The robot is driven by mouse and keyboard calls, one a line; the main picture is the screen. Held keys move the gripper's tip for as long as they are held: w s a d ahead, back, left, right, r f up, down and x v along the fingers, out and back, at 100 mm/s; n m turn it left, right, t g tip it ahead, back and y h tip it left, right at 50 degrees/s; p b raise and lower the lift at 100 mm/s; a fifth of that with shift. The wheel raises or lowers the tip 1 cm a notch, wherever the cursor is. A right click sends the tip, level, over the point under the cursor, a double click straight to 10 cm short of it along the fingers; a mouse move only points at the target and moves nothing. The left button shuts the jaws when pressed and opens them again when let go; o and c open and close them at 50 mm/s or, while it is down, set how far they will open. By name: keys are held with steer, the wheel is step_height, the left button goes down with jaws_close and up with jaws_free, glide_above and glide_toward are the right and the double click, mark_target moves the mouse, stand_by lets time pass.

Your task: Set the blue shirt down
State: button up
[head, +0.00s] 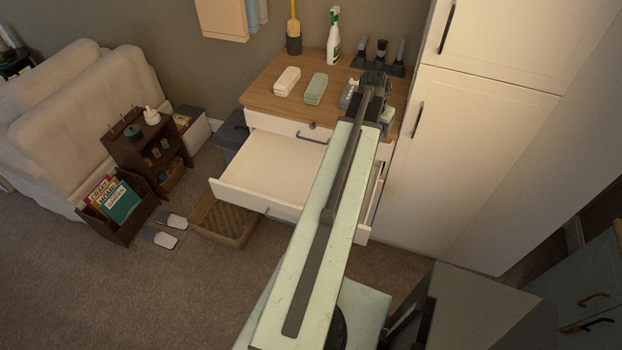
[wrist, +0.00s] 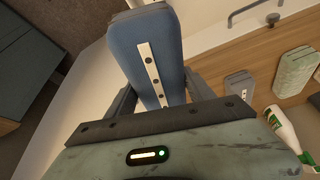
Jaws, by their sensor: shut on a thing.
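The blue shirt (wrist: 125,52) is a compact, folded blue bundle with a pale strip of dark buttons. It fills the space between the fingers of my gripper (wrist: 160,82) in the wrist view. My gripper is shut on it. In the head view my gripper (head: 371,95) is over the right part of the wooden worktop (head: 262,92), and my arm hides most of what is there. I cannot tell from these views whether the shirt touches the worktop.
A white folded cloth (head: 287,81), a green folded cloth (head: 316,89) and a spray bottle (head: 333,38) stand on the worktop. An open, empty-looking drawer (head: 268,170) juts out below. A tall white cabinet (head: 480,130) rises close on the right.

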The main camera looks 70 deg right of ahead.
steer(key=w+a+f+b, duration=0.2)
steer(key=w+f+b, duration=0.3)
steer(key=f+b, duration=0.3)
steer(key=w+a+f+m+b, duration=0.1)
steer(key=w+a+f+b, duration=0.1)
steer(key=w+f+b, duration=0.55)
steer(key=w+a+f+b, duration=0.1)
steer(key=w+f+b, duration=0.3)
steer(key=f+b, duration=0.6)
steer(key=shift+g, duration=0.3)
step_height(320, 180, down, 10)
steer(key=b, duration=1)
steer(key=shift+s+a+f, duration=0.1)
steer(key=shift+s+a, duration=0.05)
steer(key=shift+r, duration=0.25)
steer(key=shift+f, duration=0.15)
steer(key=o, duration=1.7)
steer(key=shift+c, duration=0.2)
